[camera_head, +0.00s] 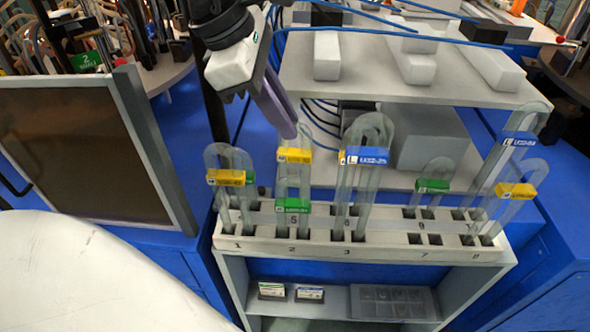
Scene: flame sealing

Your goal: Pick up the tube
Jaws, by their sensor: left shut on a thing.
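Several clear U-shaped tubes with coloured labels stand upright in a white rack (384,252) with numbered slots. My left gripper (288,130) comes down from the top and is shut at the top of a clear tube with a yellow label (294,156) near slot 2. The gripper covers the top of this tube. The tube's legs reach down to the rack; whether they sit in the slots is hard to see. A green label (292,205) shows lower at the same place. My right gripper is not in view.
Close by stand a yellow-labelled tube (226,177) at left, a blue-labelled tube (366,156) at slot 3, a green-labelled tube (432,186) and another yellow-labelled tube (515,190) at right. A shelf (385,80) with grey blocks stands behind. A dark monitor (85,145) is at left.

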